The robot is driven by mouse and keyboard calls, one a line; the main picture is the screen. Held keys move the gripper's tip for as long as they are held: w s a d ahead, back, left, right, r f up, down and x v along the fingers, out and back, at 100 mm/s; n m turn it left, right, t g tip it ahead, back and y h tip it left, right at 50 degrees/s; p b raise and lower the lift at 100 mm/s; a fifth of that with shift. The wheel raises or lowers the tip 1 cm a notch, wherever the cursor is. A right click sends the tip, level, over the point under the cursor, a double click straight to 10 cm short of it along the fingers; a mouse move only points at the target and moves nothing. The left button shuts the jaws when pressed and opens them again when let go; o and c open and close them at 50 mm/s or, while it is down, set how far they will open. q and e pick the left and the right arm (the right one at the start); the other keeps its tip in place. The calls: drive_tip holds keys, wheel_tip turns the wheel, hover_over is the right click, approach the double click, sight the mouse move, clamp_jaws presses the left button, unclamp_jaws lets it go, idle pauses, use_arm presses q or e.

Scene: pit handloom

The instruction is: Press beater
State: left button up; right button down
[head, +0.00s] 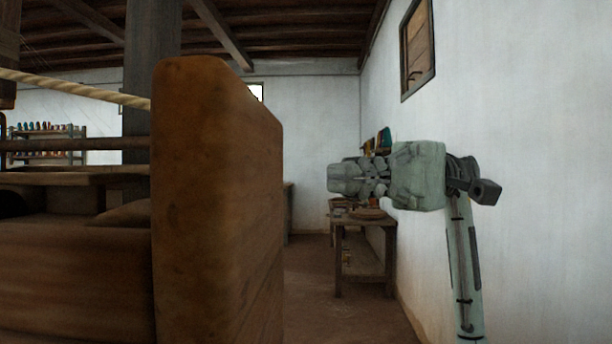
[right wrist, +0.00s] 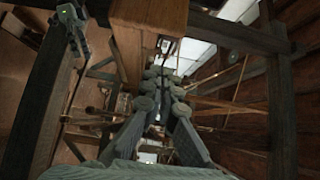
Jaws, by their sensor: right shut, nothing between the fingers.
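My right gripper (head: 336,180) is at the right of the head view, pointing left, with its fingers shut and empty. It stands apart in the picture from a large upright wooden loom timber (head: 215,200). In the right wrist view the shut fingers (right wrist: 165,74) point up the picture toward a light brown wooden beam (right wrist: 150,22); I cannot tell whether they touch it. I cannot tell for sure which loom part is the beater. My left gripper is not in the head view.
The near timber hides much of the loom. A rope (head: 75,88) runs to it from the left. A small wooden table (head: 345,255) stands by the right wall, behind my right gripper. Bare floor (head: 320,315) shows between the timber and the wall.

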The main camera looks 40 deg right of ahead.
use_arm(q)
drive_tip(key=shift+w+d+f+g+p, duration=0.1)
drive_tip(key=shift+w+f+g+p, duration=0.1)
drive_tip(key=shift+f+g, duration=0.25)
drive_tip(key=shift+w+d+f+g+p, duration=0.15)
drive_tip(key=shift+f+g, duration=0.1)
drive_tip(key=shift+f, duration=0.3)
use_arm(e)
drive_tip(key=s+a, duration=0.3)
drive_tip(key=a, duration=0.5)
drive_tip(key=shift+s+a, duration=0.15)
drive_tip(key=shift+a, duration=0.15)
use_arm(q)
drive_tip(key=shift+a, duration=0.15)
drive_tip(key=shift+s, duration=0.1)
